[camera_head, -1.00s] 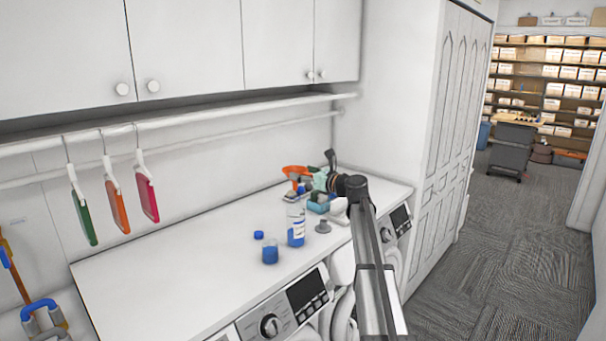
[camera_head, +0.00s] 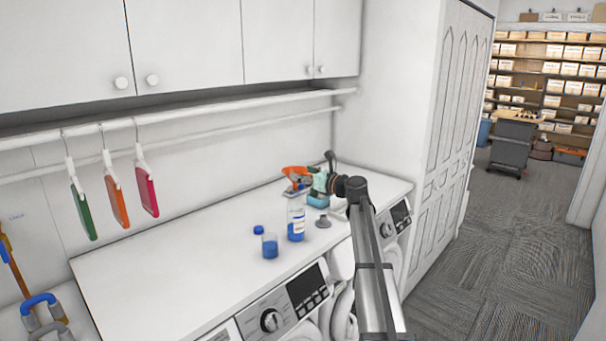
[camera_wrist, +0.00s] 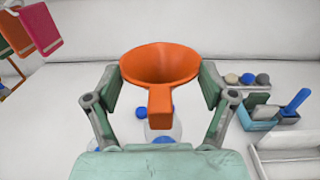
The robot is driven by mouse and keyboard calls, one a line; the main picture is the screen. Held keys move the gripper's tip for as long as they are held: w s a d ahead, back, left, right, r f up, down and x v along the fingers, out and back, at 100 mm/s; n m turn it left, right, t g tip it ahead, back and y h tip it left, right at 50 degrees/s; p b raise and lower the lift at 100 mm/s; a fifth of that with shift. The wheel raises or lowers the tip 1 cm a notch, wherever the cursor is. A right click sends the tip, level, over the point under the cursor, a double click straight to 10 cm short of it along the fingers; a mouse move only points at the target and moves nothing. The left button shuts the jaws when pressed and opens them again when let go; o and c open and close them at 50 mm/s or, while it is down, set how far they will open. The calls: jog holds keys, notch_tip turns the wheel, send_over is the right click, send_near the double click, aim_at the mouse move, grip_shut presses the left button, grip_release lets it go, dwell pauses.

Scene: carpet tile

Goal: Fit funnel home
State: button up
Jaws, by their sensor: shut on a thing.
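An orange funnel (camera_wrist: 160,62) is held at its handle between the fingers of my gripper (camera_wrist: 157,98), wide mouth up, in the wrist view. In the head view the funnel (camera_head: 294,170) shows beside my teal gripper (camera_head: 319,182), above the back of the counter. A clear bottle (camera_head: 296,222) with a white label and blue liquid stands upright on the counter. Part of a clear vessel (camera_wrist: 162,128) shows behind and below the funnel handle in the wrist view. The funnel's spout is hidden, so its relation to that vessel cannot be told.
A beaker of blue liquid (camera_head: 270,246), a blue cap (camera_head: 258,230) and a grey conical piece (camera_head: 323,221) stand near the bottle. A teal caddy (camera_wrist: 258,119), a tray with balls (camera_wrist: 240,90) and a white tray (camera_wrist: 286,152) lie right. The left counter is clear.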

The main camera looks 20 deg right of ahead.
jog(key=shift+f+b, duration=0.3)
jog(key=shift+f, duration=0.5)
jog(key=o, duration=0.8)
jog(key=v, duration=1.2)
